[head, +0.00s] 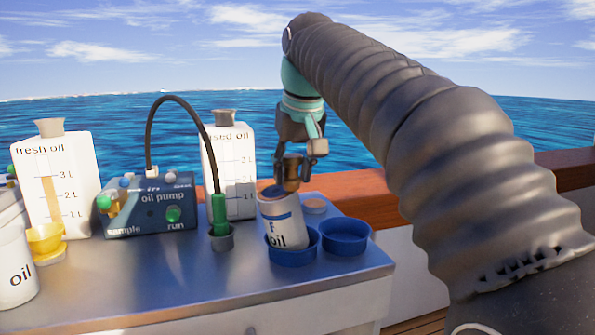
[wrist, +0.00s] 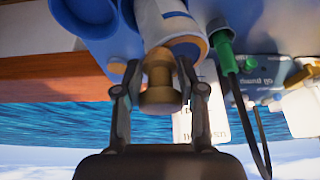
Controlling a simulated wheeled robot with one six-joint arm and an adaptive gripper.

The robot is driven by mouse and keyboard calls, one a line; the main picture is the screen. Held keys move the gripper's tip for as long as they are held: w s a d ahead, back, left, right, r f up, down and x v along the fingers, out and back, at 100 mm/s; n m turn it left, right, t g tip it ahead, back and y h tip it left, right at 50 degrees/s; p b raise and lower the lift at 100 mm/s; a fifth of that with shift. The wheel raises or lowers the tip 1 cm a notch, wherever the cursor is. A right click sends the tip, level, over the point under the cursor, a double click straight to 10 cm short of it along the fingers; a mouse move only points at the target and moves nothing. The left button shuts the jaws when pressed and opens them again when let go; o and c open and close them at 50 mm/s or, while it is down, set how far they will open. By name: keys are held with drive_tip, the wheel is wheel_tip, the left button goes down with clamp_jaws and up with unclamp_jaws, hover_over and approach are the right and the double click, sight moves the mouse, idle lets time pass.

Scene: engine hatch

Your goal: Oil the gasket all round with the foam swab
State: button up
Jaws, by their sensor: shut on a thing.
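My gripper (head: 291,172) is shut on a brown, knob-shaped handle (wrist: 160,82), which I take to be the foam swab's. Its lower end is at the open-looking top of a white oil filter (head: 281,219) with a blue band, and I cannot tell whether it touches. The filter stands tilted in a blue cup (head: 292,252). The wrist view shows an orange-brown rim (wrist: 194,48) on the filter, likely the gasket, partly hidden behind the handle. The foam end is not visible.
A second blue cup (head: 345,237) stands to the right, with a small orange-topped disc (head: 315,205) behind. Left are a green-handled probe (head: 219,213) on a black hose, the oil pump (head: 150,206), oil jugs (head: 57,172) and a yellow cup (head: 46,238). The front of the metal top is clear.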

drive_tip(key=shift+a, duration=0.45)
drive_tip(key=shift+w+a+r, duration=0.2)
drive_tip(key=shift+w+a, duration=0.2)
drive_tip(key=shift+a, duration=0.1)
drive_tip(key=shift+r, duration=3)
clamp_jaws()
drive_tip(key=shift+r, duration=0.25)
